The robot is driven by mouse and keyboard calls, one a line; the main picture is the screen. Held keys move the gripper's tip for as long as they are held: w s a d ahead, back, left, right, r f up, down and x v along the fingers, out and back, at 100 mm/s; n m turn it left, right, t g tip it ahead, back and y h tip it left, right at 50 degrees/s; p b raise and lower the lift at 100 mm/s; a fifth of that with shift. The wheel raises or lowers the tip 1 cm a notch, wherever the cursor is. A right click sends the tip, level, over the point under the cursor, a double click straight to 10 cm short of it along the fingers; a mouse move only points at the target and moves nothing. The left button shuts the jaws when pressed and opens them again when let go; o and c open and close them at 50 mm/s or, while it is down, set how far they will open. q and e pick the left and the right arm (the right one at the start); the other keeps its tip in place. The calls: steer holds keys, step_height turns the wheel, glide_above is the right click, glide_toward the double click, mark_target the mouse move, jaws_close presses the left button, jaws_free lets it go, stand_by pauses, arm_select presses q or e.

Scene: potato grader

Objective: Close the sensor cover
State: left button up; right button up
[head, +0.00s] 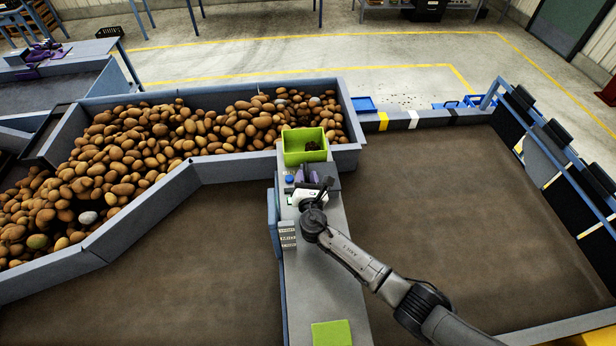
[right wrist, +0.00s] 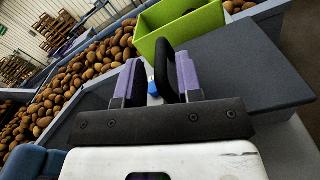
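My right gripper (head: 314,176) is low over the grey ledge in the middle. In the right wrist view its two purple fingers (right wrist: 157,85) stand apart. A black looped handle (right wrist: 162,62) rises between them, nearer the right finger; contact is unclear. The handle also shows in the head view (head: 326,184), beside the gripper. A blue round knob (head: 289,180) sits just left of the fingers. My left gripper is not in view.
A lime green bin (head: 305,158) with dark lumps stands just beyond the gripper. A trough of potatoes (head: 345,105) lies behind and left. A grey box with labels (head: 287,235) is on the ledge's left side. A green pad (head: 331,333) lies on the near ledge. Brown belts flank the ledge.

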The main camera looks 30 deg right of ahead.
steer(key=shift+o, duration=0.5)
steer(key=shift+s, duration=0.1)
steer(key=shift+s, duration=0.25)
steer(key=v, duration=0.5)
steer(key=shift+s+a+f, duration=0.1)
steer(key=shift+s+a, duration=0.35)
steer(key=shift+s, duration=0.45)
